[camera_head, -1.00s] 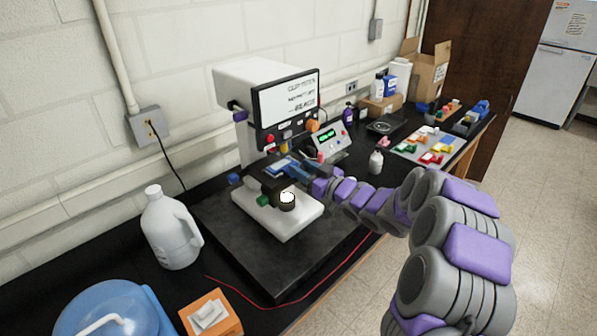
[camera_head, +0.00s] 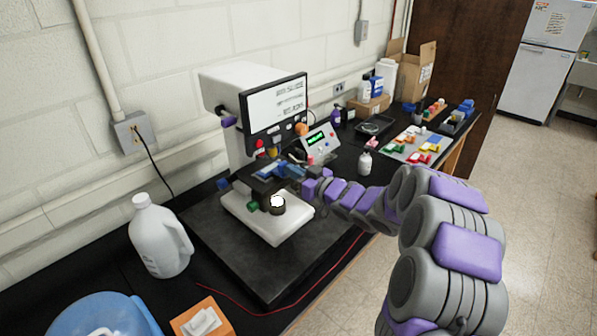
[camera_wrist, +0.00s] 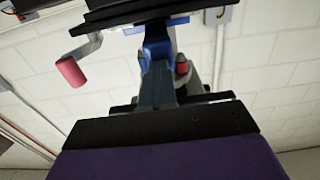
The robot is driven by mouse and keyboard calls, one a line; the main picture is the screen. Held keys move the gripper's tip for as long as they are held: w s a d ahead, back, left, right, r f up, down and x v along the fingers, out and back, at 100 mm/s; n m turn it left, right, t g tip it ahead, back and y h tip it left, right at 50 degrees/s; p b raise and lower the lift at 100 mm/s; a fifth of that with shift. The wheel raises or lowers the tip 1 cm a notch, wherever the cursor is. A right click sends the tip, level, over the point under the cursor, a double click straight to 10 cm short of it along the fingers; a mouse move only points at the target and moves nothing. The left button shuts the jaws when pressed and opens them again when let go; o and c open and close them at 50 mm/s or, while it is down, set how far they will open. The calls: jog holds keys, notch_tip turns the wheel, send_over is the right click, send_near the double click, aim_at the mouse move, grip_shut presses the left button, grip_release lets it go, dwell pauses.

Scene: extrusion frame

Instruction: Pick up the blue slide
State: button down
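The blue slide (camera_head: 268,170) appears as a small blue patch on the dark stage of the white instrument (camera_head: 270,222), below its screen. My gripper (camera_head: 293,171) is at the right edge of that stage, beside or touching the blue patch; the head view is too small to tell which. In the wrist view a blue-grey finger (camera_wrist: 157,88) reaches up toward a blue part (camera_wrist: 156,38) under a dark plate. I cannot tell whether that part is the slide. The gap between the fingers cannot be made out.
The instrument's screen (camera_head: 275,103) overhangs the stage. A control box with a green display (camera_head: 320,143) and a small white bottle (camera_head: 364,163) stand to its right. A white jug (camera_head: 160,238) stands front left. A red wire (camera_head: 300,309) crosses the bench.

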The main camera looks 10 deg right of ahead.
jog(key=p+v, duration=0.1)
jog(key=v, duration=1.6)
jog(key=shift+d, duration=0.55)
jog(key=c, duration=1.2)
grip_release()
jog(key=shift+a+r, duration=0.15)
jog(key=shift+a, duration=0.55)
jog(key=o, duration=0.7)
jog(key=shift+d, duration=0.5)
jog(key=shift+o, duration=0.6)
jog(key=shift+a, duration=0.1)
